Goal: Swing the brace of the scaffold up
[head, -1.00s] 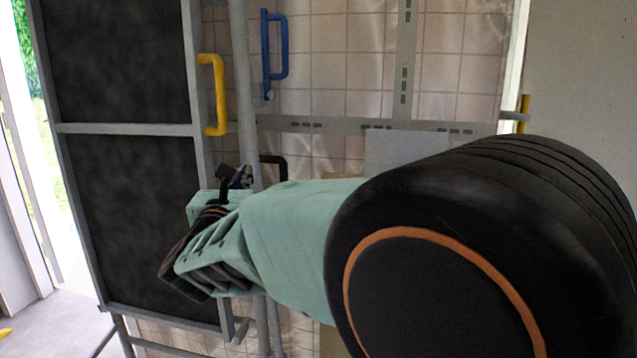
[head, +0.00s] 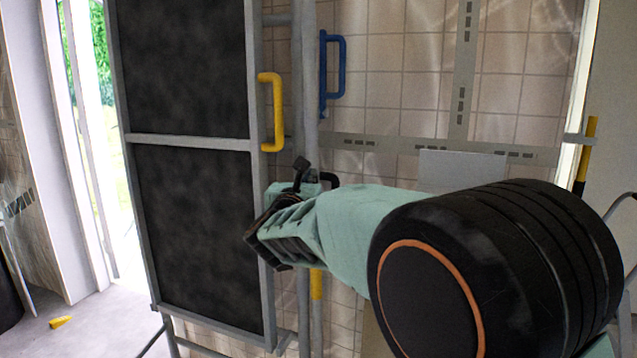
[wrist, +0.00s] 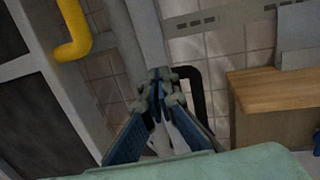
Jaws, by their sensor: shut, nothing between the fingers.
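The scaffold's grey metal frame holds dark panels (head: 190,220) at the left of the head view. A yellow handle (head: 278,112) is on its right upright. Grey poles stand just right of it, with a blue handle (head: 341,75) behind. I cannot tell which part is the brace. My gripper (head: 302,166) is shut and empty in front of the poles, below the yellow handle. In the wrist view its fingertips (wrist: 161,76) meet before a grey pole (wrist: 147,35). A black handle (wrist: 203,95) is just right of them, and my arm partly hides it in the head view.
A wooden box or bench (wrist: 268,92) is at the right of the wrist view. A yellow-and-black bar (head: 586,150) stands at the far right. A small yellow object (head: 61,322) lies on the open floor at left. A bright doorway is behind.

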